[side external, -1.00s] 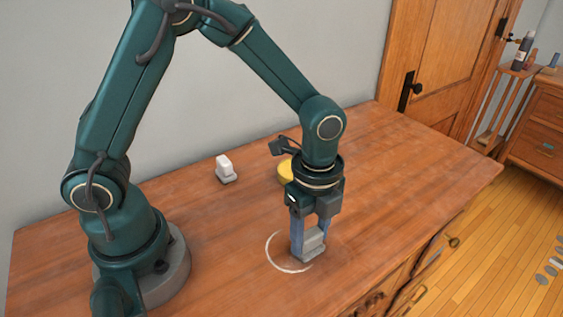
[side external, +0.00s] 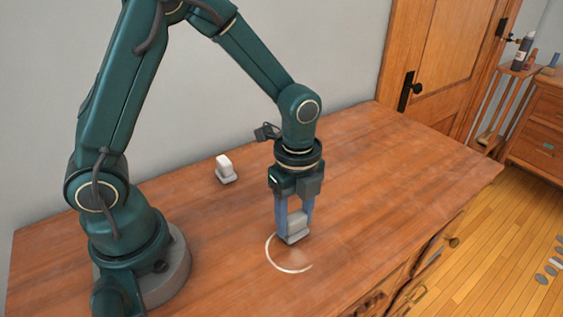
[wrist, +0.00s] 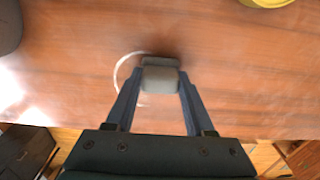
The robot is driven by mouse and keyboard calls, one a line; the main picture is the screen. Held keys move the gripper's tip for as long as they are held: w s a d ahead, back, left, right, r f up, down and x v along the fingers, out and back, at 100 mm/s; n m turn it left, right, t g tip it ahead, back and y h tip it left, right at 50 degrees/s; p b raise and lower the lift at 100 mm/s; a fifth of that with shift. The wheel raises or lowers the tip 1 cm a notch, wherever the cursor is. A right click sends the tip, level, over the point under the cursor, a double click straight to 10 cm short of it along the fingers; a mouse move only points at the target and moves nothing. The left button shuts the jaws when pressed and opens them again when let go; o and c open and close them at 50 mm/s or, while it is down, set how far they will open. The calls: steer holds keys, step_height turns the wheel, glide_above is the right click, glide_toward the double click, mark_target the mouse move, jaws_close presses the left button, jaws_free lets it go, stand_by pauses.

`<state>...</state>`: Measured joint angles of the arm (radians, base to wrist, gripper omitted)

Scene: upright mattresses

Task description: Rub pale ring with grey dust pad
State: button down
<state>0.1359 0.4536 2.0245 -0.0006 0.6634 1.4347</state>
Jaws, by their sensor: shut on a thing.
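The grey dust pad (side external: 294,231) is held between the two blue fingers of my gripper (side external: 294,226), low at the tabletop. It also shows between the fingers in the wrist view (wrist: 160,78). The pale ring (side external: 269,256) is drawn on the wooden top. Its left and front arc show clearly, while its right side is bare or very faint. The pad sits at the ring's far edge and covers part of it. In the wrist view the ring (wrist: 118,72) shows as an arc left of the pad.
A small white-topped block with a grey base (side external: 226,170) stands toward the wall. A yellow round thing (wrist: 268,2) shows at the top edge of the wrist view, hidden in the side view. The wooden top (side external: 400,170) is clear to the right.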

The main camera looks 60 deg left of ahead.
steer(key=shift+d, duration=0.1)
steer(key=shift+d, duration=2.4)
steer(key=shift+s+a, duration=1)
steer(key=shift+a, duration=0.25)
steer(key=shift+s+a, duration=1)
steer(key=shift+a, duration=0.25)
steer(key=shift+d, duration=2.45)
